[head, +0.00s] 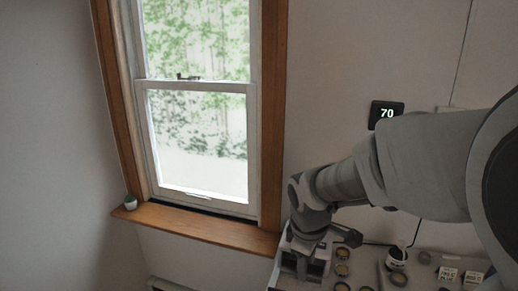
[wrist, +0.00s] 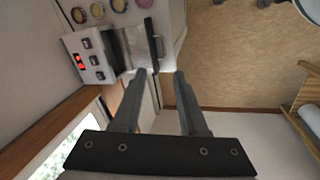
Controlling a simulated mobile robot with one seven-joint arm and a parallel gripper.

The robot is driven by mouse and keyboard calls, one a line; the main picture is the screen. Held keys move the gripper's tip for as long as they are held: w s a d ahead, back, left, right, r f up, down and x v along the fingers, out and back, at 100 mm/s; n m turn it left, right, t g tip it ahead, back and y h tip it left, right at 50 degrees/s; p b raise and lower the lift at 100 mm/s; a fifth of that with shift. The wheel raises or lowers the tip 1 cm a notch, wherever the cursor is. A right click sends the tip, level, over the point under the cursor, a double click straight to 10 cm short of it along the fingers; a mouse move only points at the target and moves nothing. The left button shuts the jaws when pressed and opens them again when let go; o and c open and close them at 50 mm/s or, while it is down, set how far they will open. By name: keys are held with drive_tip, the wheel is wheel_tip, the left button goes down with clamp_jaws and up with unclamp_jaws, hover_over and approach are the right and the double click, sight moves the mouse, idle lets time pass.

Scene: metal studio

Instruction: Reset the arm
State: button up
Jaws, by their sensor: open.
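My gripper (wrist: 160,75) is open in the wrist view, with its two dark fingers apart and nothing between them. Beyond the fingertips are the edge of a white counter and a brown floor. In the head view my arm reaches in from the right and bends down at the wrist over the counter's left end. The fingers cannot be made out clearly there.
A white device with a red display and black knobs (wrist: 88,56) stands near the fingertips. The white counter (head: 425,264) holds several round tins and a dark-topped jar (head: 396,256).

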drive_tip(key=s+d+r+m+t, duration=0.1)
drive_tip(key=s+r+m, duration=0.4)
drive_tip(key=s, duration=0.3)
drive_tip(key=s+d+r+m+t+y, duration=0.1)
drive_tip(key=s+d+r+m+t, duration=0.1)
drive_tip(key=s+r+m, duration=0.3)
drive_tip(key=s+m, duration=0.1)
drive_tip(key=s, duration=0.2)
drive_tip(key=shift+s+m, duration=0.2)
drive_tip(key=shift+m, duration=0.1)
drive_tip(key=shift+d, duration=0.25)
